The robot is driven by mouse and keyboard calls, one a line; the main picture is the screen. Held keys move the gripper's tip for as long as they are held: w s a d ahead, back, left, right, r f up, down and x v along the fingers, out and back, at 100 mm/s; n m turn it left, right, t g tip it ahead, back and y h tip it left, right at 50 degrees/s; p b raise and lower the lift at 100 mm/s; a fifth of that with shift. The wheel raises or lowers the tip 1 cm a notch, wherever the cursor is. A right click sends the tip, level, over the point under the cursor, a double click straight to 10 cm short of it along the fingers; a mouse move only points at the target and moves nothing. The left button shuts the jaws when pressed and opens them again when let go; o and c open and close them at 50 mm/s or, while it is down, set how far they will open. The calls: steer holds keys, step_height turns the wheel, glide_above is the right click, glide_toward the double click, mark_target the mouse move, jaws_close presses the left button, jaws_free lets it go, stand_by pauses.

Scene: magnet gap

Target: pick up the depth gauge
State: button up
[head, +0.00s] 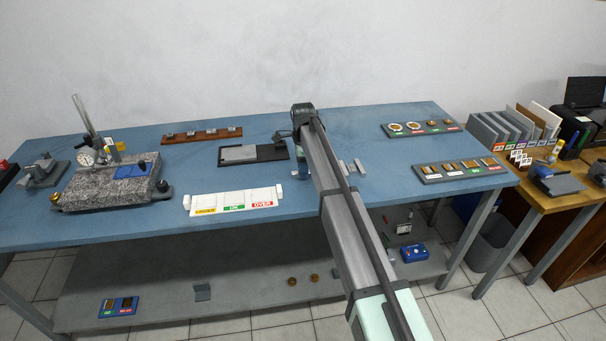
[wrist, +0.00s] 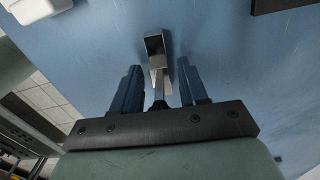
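I take the depth gauge to be the silver metal piece (wrist: 155,48) in the wrist view, with a block-like end and a narrower part running back between the fingers. My gripper (wrist: 160,84) is open around it, with blue table showing between each finger and the metal. In the head view my gripper (head: 298,158) is low over the table, largely covered by my own arm.
A white tray (head: 205,200) with coloured labels lies left of my gripper, and a black tray (head: 271,151) with a grey plate behind it. A granite block (head: 100,185) with a dial stand is at the left. Sample boards (head: 460,171) are at the right. Bare table (head: 340,130) lies between.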

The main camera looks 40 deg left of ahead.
jaws_close()
stand_by(0.4)
steer(key=shift+r, duration=0.25)
steer(key=r, duration=0.9)
steer(key=shift+w+d+r, duration=0.1)
steer(key=shift+w+d, duration=0.15)
steer(key=shift+w, duration=0.05)
steer(key=w+d+f+n, duration=0.1)
steer(key=w+d, duration=1)
steer(key=w, duration=0.1)
steer(key=shift+w+f, duration=0.35)
